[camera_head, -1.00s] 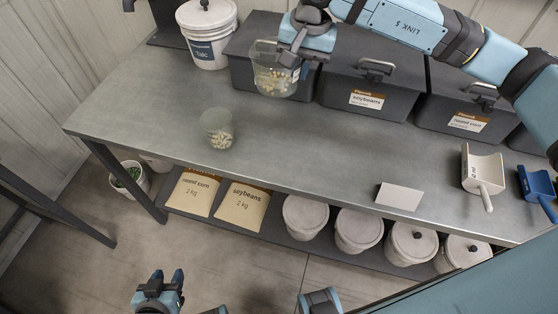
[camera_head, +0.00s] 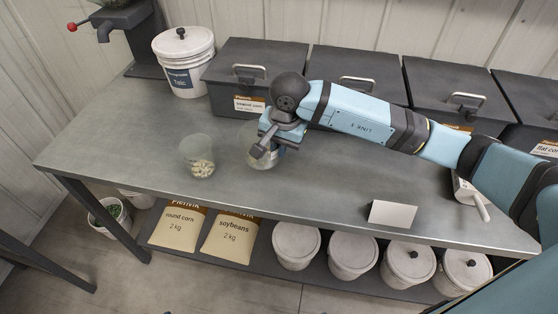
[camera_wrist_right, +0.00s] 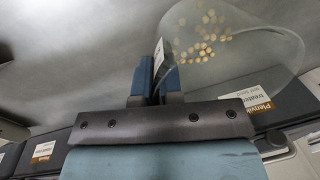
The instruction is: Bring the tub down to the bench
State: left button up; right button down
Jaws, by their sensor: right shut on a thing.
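The clear tub (camera_head: 250,158) is at my right gripper (camera_head: 265,148), low over the bench (camera_head: 330,195), in front of the dark bins. My right gripper (camera_wrist_right: 155,75) is shut on the tub's rim; in the right wrist view the see-through tub (camera_wrist_right: 255,60) has several pale seeds in it. The gripper and wrist hide part of the tub in the head view. I cannot tell whether its base touches the bench. My left gripper is not in view.
A second clear cup (camera_head: 197,150) with pale seeds stands just left of the tub. Lidded dark bins (camera_head: 240,85) and a white Talc bucket (camera_head: 184,60) line the back. A blank white card (camera_head: 392,214) and a scoop (camera_head: 470,197) are at the right.

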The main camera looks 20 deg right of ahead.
notch_tip(320, 180, down, 6)
jog(key=shift+r, duration=0.25)
jog(key=shift+f, duration=0.2)
jog(key=c, duration=1.3)
grip_release()
jog(key=shift+r, duration=0.1)
